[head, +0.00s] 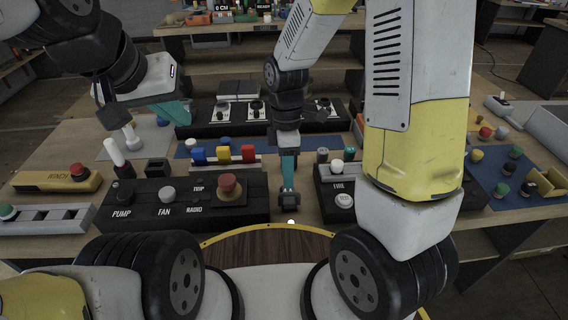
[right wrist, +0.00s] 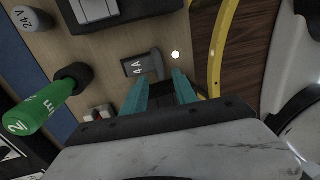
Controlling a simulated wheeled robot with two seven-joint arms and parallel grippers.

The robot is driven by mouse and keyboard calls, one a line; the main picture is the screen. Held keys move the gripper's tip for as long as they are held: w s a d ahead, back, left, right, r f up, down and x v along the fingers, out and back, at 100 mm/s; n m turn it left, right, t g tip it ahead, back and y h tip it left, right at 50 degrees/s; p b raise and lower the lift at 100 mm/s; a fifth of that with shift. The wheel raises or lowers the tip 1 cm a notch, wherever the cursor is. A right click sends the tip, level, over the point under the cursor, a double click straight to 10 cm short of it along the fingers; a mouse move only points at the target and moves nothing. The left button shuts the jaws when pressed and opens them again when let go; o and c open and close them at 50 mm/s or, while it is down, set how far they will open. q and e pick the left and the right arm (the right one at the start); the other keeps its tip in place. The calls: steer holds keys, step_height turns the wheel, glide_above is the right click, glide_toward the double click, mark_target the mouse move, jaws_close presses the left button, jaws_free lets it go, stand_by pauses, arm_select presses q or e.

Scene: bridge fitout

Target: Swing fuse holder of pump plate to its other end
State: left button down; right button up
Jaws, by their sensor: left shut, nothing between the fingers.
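The black pump plate (head: 190,203) lies in the head view at left of centre, with the labels PUMP, FAN and RADIO and a red button. A small dark grey block marked "4 A" (right wrist: 142,66), with a paler raised lever, lies on the wood just past my right fingertips in the right wrist view; it looks like the fuse holder. My right gripper (right wrist: 160,77) points down at it, fingers apart, nothing clearly held. In the head view this gripper (head: 288,188) hides part of the block. My left gripper (head: 178,112) is shut and empty above the back left of the bench.
A green cylinder (right wrist: 42,112) and a grey "24 V" cylinder (right wrist: 28,18) stand near the right gripper. Red, yellow and blue blocks (head: 223,154) sit behind the pump plate. A yellow curved edge (right wrist: 221,45) borders the bench front.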

steer(key=shift+s+f, duration=0.2)
steer(key=shift+f, duration=0.9)
steer(key=shift+s+f, duration=0.2)
steer(key=shift+f, duration=0.85)
jaws_close()
